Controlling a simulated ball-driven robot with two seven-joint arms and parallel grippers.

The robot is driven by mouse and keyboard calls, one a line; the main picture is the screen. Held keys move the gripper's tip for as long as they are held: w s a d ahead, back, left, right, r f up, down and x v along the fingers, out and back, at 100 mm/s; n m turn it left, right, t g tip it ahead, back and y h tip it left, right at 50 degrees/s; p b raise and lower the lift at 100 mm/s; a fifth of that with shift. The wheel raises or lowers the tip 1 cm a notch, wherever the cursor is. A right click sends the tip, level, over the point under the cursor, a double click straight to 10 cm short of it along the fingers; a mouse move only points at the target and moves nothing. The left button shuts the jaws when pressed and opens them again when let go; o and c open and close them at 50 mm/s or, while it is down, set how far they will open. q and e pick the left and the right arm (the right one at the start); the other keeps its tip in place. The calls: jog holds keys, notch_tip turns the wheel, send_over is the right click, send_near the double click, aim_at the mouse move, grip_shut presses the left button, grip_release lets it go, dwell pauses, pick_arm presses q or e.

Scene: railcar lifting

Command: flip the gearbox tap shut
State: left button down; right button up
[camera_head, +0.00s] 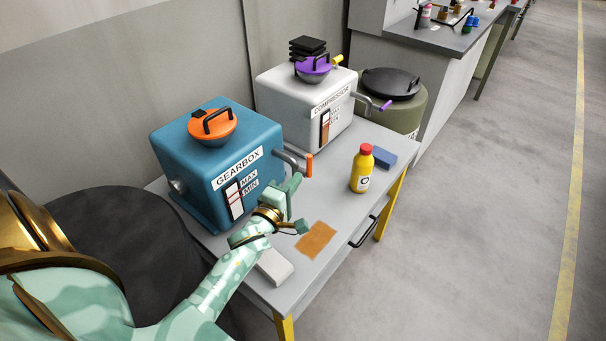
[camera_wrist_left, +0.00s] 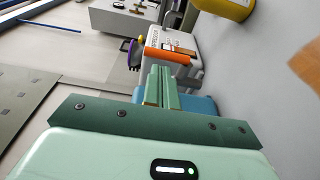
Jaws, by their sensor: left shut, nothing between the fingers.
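The blue gearbox (camera_head: 190,170) stands on the grey bench, with an orange lid and a MAX/MIN level gauge on its front. Its tap is a grey pipe (camera_head: 291,160) from the right side with an orange handle (camera_head: 309,165), which stands about upright in the head view. My left gripper (camera_head: 297,182) is shut and empty, just in front of and below the handle. In the left wrist view the shut fingers (camera_wrist_left: 161,88) point toward the orange handle (camera_wrist_left: 168,56), just past the tips; I cannot tell whether they touch. My right gripper is out of view.
The white compressor (camera_head: 300,100) with its purple-handled tap (camera_head: 381,105) stands behind. A dark drum (camera_head: 115,235) is at the left.

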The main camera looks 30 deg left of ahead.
aim_at(308, 164)
pick_arm(q)
jog(key=shift+w+a+b, duration=0.15)
jog(key=shift+w+b, duration=0.1)
jog(key=shift+w, duration=0.8)
jog(key=shift+w+a+b, duration=0.1)
jog(key=shift+w+b, duration=0.1)
jog(key=shift+w, duration=0.85)
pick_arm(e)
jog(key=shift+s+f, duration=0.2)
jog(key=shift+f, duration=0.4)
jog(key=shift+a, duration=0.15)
